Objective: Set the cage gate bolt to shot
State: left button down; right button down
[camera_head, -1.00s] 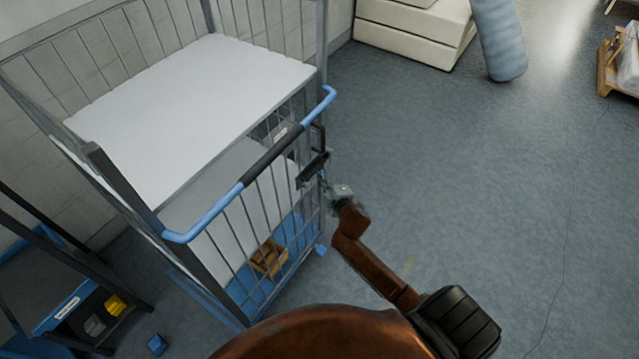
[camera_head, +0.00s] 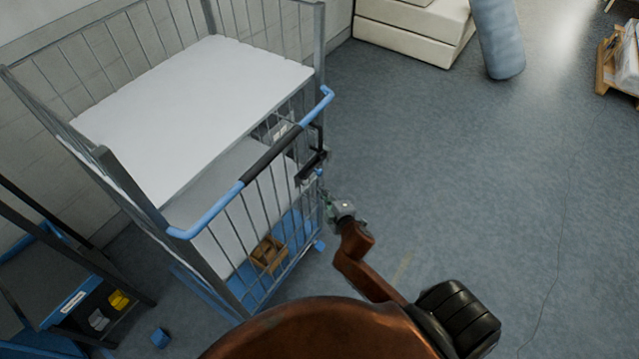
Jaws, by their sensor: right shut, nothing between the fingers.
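The cage trolley (camera_head: 213,234) stands at the left, with a barred gate facing me and a blue handle (camera_head: 205,218) with a black grip across it. The dark bolt (camera_head: 311,167) is at the gate's right edge, by the corner post. Its exact position is too small to tell. My right gripper (camera_head: 327,200) is shut and empty. It is just below and to the right of the bolt, beside the corner post; I cannot tell whether it touches anything. My left gripper is not in view.
White boards (camera_head: 195,115) lie in the cage, with a small wooden box (camera_head: 268,254) low inside. A cream stack (camera_head: 415,30) and blue-grey roll (camera_head: 497,38) stand behind.

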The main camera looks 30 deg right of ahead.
jog(key=v, duration=0.3)
jog(key=shift+f, duration=0.1)
dwell(0.4)
jog(key=s+f+m+g, duration=0.1)
jog(key=s+f+g, duration=0.1)
jog(key=f, duration=0.8)
jog(key=s+f+m+g, duration=0.1)
jog(key=s+f, duration=0.2)
jog(key=f, duration=0.6)
jog(key=s+f+m+g+y, duration=0.1)
jog(key=s+f+m+g, duration=0.1)
jog(key=s+f, duration=0.65)
jog(key=s+f+m+g, duration=0.1)
jog(key=s+f+g, duration=0.3)
jog(key=f, duration=0.8)
jog(key=s+a+f+m+g, duration=0.1)
jog(key=s+f, duration=0.4)
jog(key=s, duration=0.5)
jog(key=s+a+f+m+g, duration=0.1)
jog(key=s+f+m, duration=0.1)
jog(key=s+f, duration=0.4)
jog(key=s+a+f+m+g+y, duration=0.1)
jog(key=s+f, duration=0.4)
jog(key=s, duration=1)
jog(key=shift+s+a+m+g, duration=0.2)
jog(key=shift+s+m+g, duration=0.25)
jog(key=shift+m, duration=0.35)
jog(key=shift+f, duration=0.15)
